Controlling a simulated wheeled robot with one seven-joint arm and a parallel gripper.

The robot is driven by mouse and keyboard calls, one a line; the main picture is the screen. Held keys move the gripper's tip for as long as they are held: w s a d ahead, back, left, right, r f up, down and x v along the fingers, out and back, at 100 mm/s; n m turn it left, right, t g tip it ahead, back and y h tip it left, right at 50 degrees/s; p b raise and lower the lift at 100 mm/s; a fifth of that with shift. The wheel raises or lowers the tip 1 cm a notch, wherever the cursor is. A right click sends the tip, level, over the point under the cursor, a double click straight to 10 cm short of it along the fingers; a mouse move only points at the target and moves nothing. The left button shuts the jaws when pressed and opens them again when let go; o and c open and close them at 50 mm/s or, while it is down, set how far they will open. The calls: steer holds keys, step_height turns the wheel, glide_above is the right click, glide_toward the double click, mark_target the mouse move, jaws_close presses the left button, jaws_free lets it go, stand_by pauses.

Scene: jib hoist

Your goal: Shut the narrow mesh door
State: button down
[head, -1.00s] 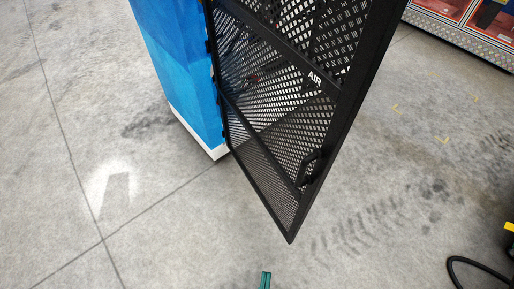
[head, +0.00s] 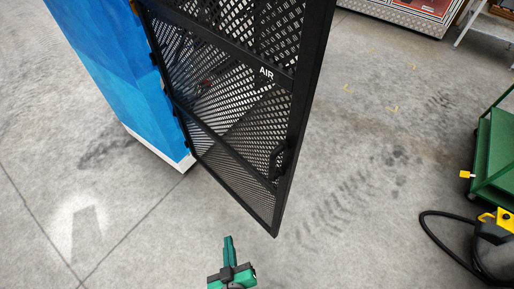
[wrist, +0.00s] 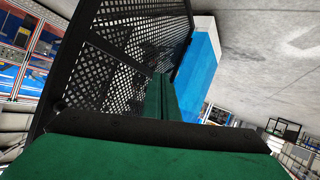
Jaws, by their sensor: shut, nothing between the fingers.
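The narrow mesh door (head: 226,128) is a black framed panel with diamond mesh and an "AIR" label. It stands swung open, hinged along its left edge to a blue cabinet (head: 118,75). A dark handle (head: 281,158) sits near its free right edge. My gripper (head: 229,240) is shut and empty, below and in front of the door's lower corner in the head view. In the wrist view the green fingers (wrist: 160,98) point toward the mesh door (wrist: 130,55), with the blue cabinet (wrist: 197,68) beyond. I cannot tell whether they touch the door.
A green cart (head: 495,150) stands at the right. A yellow and black device (head: 495,228) with a black hose (head: 440,232) lies on the floor at the lower right. Grey floor (head: 370,150) right of the door is clear.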

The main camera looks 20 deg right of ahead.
steer(key=w+d+r+m+h, duration=0.2)
steer(key=w+r+h, duration=0.15)
steer(key=w, duration=0.45)
steer(key=m+g+h, duration=0.5)
steer(key=m+h, duration=0.6)
steer(key=m, duration=0.2)
glide_toward(267, 142)
steer(key=shift+n, duration=0.3)
steer(key=x, duration=0.6)
steer(key=shift+w+d, duration=0.1)
steer(key=shift+d, duration=0.1)
steer(key=shift+d+f, duration=0.1)
